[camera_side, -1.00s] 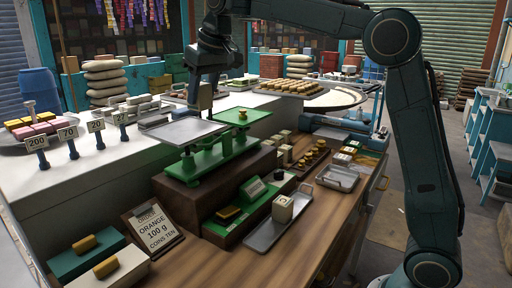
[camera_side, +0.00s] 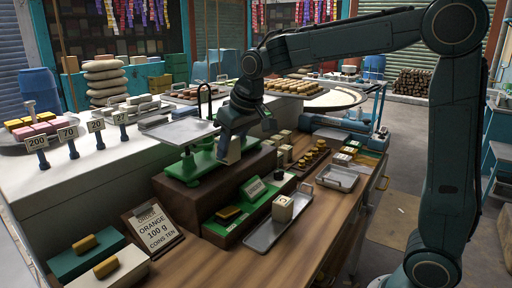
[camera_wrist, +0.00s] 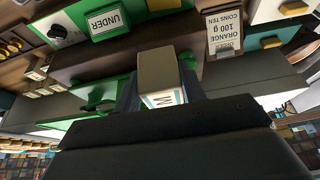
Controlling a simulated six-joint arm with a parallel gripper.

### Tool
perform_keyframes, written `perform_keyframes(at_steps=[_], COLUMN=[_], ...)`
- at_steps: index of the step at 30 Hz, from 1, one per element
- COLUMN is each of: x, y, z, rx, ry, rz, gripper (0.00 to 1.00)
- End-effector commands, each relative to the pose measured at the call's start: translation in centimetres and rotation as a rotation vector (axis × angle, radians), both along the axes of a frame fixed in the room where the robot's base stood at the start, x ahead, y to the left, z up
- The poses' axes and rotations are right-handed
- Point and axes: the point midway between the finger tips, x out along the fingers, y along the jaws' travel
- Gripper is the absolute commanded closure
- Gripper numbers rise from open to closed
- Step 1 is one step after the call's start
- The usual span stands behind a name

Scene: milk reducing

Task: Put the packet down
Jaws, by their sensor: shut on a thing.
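My gripper (camera_side: 230,158) hangs low in front of the right half of the green balance scale (camera_side: 200,162) in the side view. In the wrist view my gripper (camera_wrist: 162,92) is shut on a small beige packet (camera_wrist: 163,70) with a white label, part of a letter showing. The packet is held between the fingers and seems clear of any surface; the arm hides it in the side view. The scale's left metal pan (camera_side: 180,131) shows empty; its right pan is hidden behind my gripper. Another cream packet (camera_side: 283,209) stands on a metal tray (camera_side: 264,235).
An order card (camera_side: 152,227) reads "ORANGE 100 g COINS TEN". A green box with a sign (camera_side: 253,187) stands before the scale. Small cream packets (camera_side: 284,153) and brass weights (camera_side: 313,155) stand to the right. The front wood counter has bare room.

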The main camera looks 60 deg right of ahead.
Motion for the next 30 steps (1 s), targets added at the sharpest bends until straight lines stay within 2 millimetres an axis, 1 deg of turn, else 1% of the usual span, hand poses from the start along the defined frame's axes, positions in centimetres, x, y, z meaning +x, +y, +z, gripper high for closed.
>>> perform_keyframes(at_steps=[1, 8, 15, 24, 30], x=[-0.3, -2.1, -4.9, -9.1, -12.1], y=[-0.7, -3.5, -6.3, -8.6, -9.3], z=[0.1, -0.4, -0.6, -0.5, -0.2], rx=[-0.001, -0.002, -0.003, -0.004, -0.004], ry=[-0.005, -0.004, -0.005, -0.003, -0.002], rz=[-0.069, -0.393, -0.79, -1.311, -1.67], gripper=[0.88, 0.88, 0.88, 0.88, 0.88])
